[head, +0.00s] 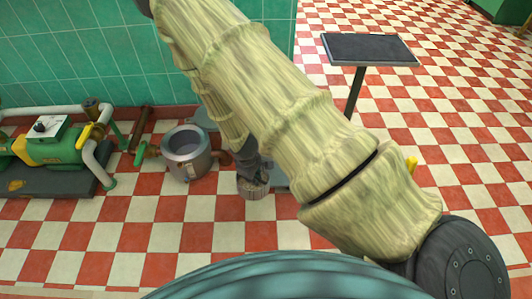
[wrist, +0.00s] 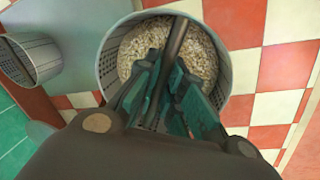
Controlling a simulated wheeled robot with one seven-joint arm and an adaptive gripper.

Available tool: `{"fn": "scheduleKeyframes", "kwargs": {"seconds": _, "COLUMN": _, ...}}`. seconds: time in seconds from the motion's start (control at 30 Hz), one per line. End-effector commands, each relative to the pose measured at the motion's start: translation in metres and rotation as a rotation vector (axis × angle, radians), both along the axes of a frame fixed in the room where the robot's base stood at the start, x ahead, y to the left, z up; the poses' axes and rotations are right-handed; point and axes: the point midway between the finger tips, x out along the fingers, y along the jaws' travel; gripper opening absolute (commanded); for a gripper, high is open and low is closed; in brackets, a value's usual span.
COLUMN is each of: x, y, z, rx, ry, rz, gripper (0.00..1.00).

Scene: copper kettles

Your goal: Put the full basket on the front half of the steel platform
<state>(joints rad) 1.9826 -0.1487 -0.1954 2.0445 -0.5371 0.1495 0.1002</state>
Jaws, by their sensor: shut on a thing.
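My gripper (wrist: 172,75) is shut on the dark bar handle of the full basket (wrist: 108,62). That basket is round, grey and perforated, filled with pale grain-like pieces. In the head view the full basket (head: 253,189) hangs under my arm, mostly covered by it, over red and white tiles. The steel platform (wrist: 88,48) is a flat grey-blue surface to the left of the basket in the wrist view. In the head view only parts of the platform (head: 281,179) show around my arm. Whether the basket touches anything below cannot be told.
A second perforated basket (wrist: 38,58) is at the platform's left in the wrist view. A grey metal pot (head: 188,152) stands left of my arm. A green pump (head: 60,142) with pipes is at the left. A dark-topped stand (head: 357,48) is at the upper right.

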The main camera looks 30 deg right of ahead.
Motion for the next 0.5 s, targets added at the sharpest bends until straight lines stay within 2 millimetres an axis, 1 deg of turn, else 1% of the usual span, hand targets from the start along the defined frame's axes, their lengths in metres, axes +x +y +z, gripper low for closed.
{"fn": "scheduleKeyframes", "kwargs": {"seconds": 0.03, "x": -0.005, "y": -0.006, "z": -0.011, "rx": -0.004, "ry": 0.002, "rz": 0.026, "gripper": 0.0}}
{"fn": "scheduleKeyframes", "kwargs": {"seconds": 0.1, "x": -0.01, "y": -0.012, "z": -0.021, "rx": -0.008, "ry": -0.002, "rz": 0.061, "gripper": 0.0}}
{"fn": "scheduleKeyframes", "kwargs": {"seconds": 0.2, "x": -0.014, "y": -0.019, "z": -0.032, "rx": -0.012, "ry": -0.006, "rz": 0.098, "gripper": 0.0}}
{"fn": "scheduleKeyframes", "kwargs": {"seconds": 0.3, "x": -0.016, "y": -0.023, "z": -0.037, "rx": -0.014, "ry": -0.011, "rz": 0.119, "gripper": 0.0}}
{"fn": "scheduleKeyframes", "kwargs": {"seconds": 0.4, "x": -0.013, "y": -0.028, "z": -0.041, "rx": -0.014, "ry": -0.013, "rz": 0.127, "gripper": 0.0}}
{"fn": "scheduleKeyframes", "kwargs": {"seconds": 0.5, "x": -0.002, "y": -0.036, "z": -0.043, "rx": -0.014, "ry": -0.016, "rz": 0.126, "gripper": 0.0}}
